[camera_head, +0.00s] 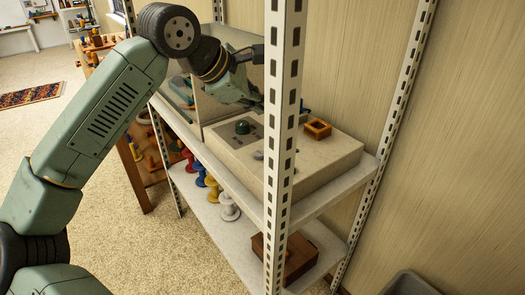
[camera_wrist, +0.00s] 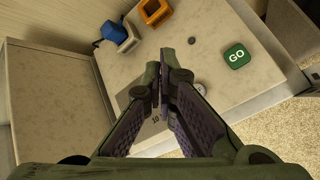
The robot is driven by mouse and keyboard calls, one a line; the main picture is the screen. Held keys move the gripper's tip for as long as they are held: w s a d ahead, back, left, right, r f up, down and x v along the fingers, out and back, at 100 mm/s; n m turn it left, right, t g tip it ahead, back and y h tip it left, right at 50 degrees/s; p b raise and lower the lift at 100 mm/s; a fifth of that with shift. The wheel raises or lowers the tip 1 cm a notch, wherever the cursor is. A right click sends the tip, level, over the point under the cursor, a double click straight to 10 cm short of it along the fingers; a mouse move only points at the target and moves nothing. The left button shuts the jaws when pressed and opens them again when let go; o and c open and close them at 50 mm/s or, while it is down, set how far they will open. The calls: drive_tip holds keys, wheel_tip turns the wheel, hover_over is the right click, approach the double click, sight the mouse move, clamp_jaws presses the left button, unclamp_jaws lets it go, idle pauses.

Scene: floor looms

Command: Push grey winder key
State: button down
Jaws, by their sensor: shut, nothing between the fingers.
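A beige box-shaped unit (camera_head: 315,165) sits on the upper shelf. In the wrist view its pale top (camera_wrist: 215,25) carries a small round grey piece (camera_wrist: 199,88), just right of my fingers; I cannot tell whether this is the winder key. A green GO button (camera_wrist: 237,56) lies farther right, and a small dark knob (camera_wrist: 191,41) stands farther back. My gripper (camera_wrist: 164,78) is shut and empty over the unit, with the marking 10 partly visible beside the fingers. In the head view the shelf post partly hides the gripper's end.
A slotted white post (camera_head: 283,130) stands in front of the unit. The lower shelf (camera_head: 240,235) holds coloured spools (camera_head: 212,190) and a brown box (camera_head: 295,258).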

drive_tip(key=shift+f, duration=0.15)
drive_tip(key=b, duration=0.5)
hover_over(261, 155)
wheel_tip(261, 155, down, 8)
drive_tip(key=shift+r, duration=0.1)
drive_tip(key=shift+f+b, duration=0.4)
drive_tip(key=shift+b, duration=0.05)
idle(0.9)
drive_tip(key=shift+f+b, duration=0.4)
drive_tip(key=shift+b, duration=0.15)
drive_tip(key=shift+f+b, duration=0.4)
idle(0.4)
drive_tip(key=shift+r, duration=0.15)
idle(0.3)
drive_tip(key=shift+r+p, duration=0.4)
drive_tip(key=shift+r, duration=0.3)
drive_tip(key=shift+r, duration=0.1)
